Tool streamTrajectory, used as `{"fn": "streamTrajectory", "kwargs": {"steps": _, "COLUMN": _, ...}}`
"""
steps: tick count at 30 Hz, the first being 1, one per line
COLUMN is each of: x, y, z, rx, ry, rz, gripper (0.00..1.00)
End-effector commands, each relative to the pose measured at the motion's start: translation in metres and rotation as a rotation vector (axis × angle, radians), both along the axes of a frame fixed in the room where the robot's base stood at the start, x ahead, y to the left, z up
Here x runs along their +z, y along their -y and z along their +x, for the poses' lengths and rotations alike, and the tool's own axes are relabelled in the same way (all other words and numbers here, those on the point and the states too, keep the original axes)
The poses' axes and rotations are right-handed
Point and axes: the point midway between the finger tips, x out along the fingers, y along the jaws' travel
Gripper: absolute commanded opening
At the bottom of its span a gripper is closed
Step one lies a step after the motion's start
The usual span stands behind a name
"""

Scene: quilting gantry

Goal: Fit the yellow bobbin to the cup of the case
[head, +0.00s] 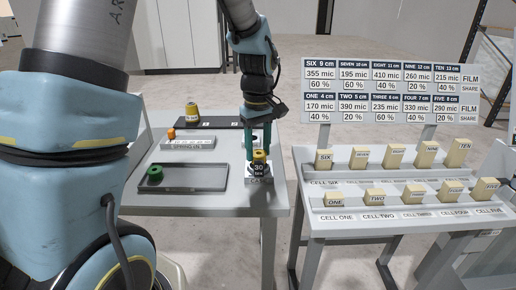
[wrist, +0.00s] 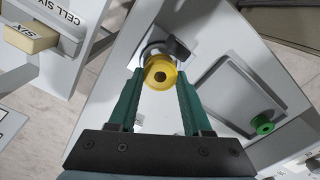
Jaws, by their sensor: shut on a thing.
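The yellow bobbin (head: 260,156) is between the teal fingers of my gripper (head: 258,151), right above the case (head: 258,170) marked 30. In the wrist view the yellow bobbin (wrist: 161,86) shows its flange and dark centre hole, with the fingertips of my gripper (wrist: 160,76) shut on its two sides. Part of the case, with a dark curved edge and a dark block (wrist: 178,48), shows just beyond the bobbin. The bobbin hides the cup, so I cannot tell whether it is in the cup or just above it.
A green bobbin (head: 155,173) lies in a grey tray (head: 207,187) left of the case. A yellow cone (head: 192,113) and a small rack (head: 188,143) with an orange piece stand behind. At right, a stand (head: 318,221) holds several tan blocks below a numbered board (head: 391,77).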

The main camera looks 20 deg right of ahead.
Motion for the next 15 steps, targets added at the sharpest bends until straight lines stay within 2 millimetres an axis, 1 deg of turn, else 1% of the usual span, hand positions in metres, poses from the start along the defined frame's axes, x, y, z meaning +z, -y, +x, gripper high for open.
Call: {"fn": "streamTrajectory", "kwargs": {"steps": 15, "x": -0.0024, "y": 0.0001, "z": -0.0003, "rx": 0.000, "ry": 0.000, "rz": 0.001, "gripper": 0.00}}
